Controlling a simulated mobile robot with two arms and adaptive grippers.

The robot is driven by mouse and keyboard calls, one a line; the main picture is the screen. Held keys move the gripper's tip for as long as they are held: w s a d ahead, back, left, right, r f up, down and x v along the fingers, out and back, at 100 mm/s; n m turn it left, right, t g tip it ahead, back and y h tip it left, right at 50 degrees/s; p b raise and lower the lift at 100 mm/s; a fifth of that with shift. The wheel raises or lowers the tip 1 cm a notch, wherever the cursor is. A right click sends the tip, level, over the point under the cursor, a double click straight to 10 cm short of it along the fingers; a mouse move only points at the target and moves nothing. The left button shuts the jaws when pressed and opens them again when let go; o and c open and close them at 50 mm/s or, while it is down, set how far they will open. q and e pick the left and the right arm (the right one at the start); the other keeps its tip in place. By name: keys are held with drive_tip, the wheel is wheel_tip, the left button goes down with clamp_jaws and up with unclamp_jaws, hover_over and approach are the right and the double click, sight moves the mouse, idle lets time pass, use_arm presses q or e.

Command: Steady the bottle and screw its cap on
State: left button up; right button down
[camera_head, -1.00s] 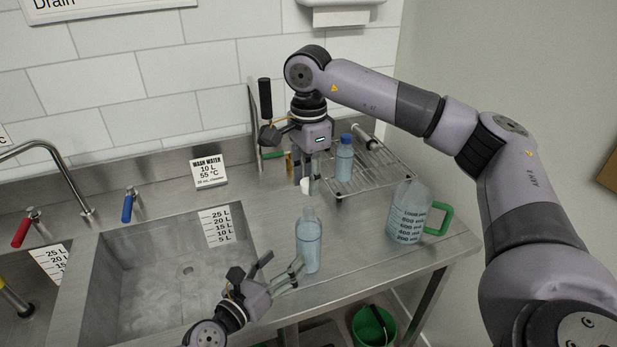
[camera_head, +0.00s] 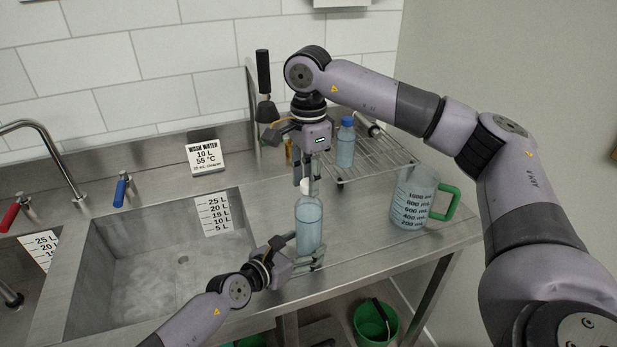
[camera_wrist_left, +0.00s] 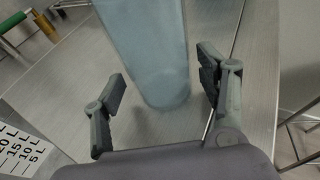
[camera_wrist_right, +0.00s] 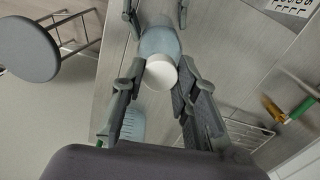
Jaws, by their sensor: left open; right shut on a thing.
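A clear pale-blue bottle (camera_head: 309,228) stands upright on the steel counter. My left gripper (camera_head: 305,252) is open, low on the bottle, with one finger on each side. In the left wrist view the bottle (camera_wrist_left: 152,55) shows between the fingers, with gaps beside it. My right gripper (camera_head: 307,176) points down over the bottle's mouth and is shut on the white cap (camera_head: 305,187). In the right wrist view the cap (camera_wrist_right: 160,73) is between the fingertips, in line with the bottle (camera_wrist_right: 159,42). I cannot tell whether it touches the neck.
A wire rack (camera_head: 385,158) with a blue-capped bottle (camera_head: 346,143) stands behind. A measuring jug (camera_head: 413,200) with a green handle is to the right. The sink (camera_head: 150,265) opens at left. A green bucket (camera_head: 375,325) is below the counter.

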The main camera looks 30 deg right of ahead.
use_arm(q)
drive_tip(key=shift+w+d+f, duration=0.1)
drive_tip(key=shift+d+f, duration=0.1)
drive_tip(key=shift+d, duration=0.35)
use_arm(e)
drive_tip(key=shift+f, duration=0.55)
use_arm(q)
drive_tip(key=shift+r+b, duration=0.15)
drive_tip(key=shift+b, duration=0.15)
use_arm(e)
drive_tip(key=shift+s, duration=0.15)
drive_tip(key=shift+f, duration=0.1)
use_arm(q)
drive_tip(key=c, duration=1)
use_arm(e)
drive_tip(key=shift+s+a+f, duration=0.1)
use_arm(q)
drive_tip(key=o, duration=0.6)
drive_tip(key=shift+s, duration=0.2)
clamp_jaws()
drive_tip(key=shift+d+f, duration=0.1)
drive_tip(key=shift+f, duration=0.1)
use_arm(e)
drive_tip(key=shift+a, duration=0.1)
